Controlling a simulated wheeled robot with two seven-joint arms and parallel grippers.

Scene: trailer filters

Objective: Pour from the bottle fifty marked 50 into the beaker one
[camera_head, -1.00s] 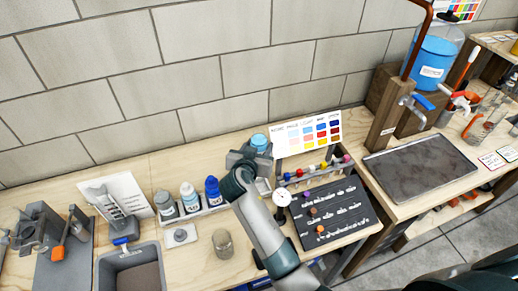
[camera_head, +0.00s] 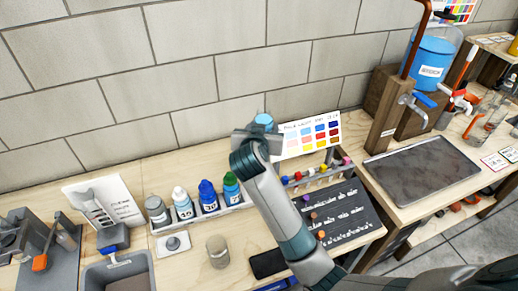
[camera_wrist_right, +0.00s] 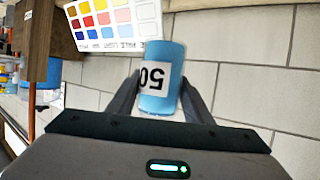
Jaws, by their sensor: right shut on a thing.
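The blue bottle marked 50 (camera_wrist_right: 154,103) is between the two fingers of my right gripper (camera_wrist_right: 162,98) in the right wrist view, and the gripper is shut on it. Its label reads upside down there. In the head view the bottle's blue top (camera_head: 264,119) shows above my right gripper (camera_head: 256,138), held up in front of the wall. A clear glass vessel (camera_head: 218,252) stands on the bench, left of my right arm; I cannot read any mark on it to tell whether it is beaker one. My left gripper is not in view.
Several capped bottles (camera_head: 182,202) stand in a rack left of my arm. A colour chart (camera_head: 312,134) and a row of small tubes (camera_head: 312,174) are to its right. A black board (camera_head: 340,215) lies in front. A blue water tank (camera_head: 430,60) stands further right.

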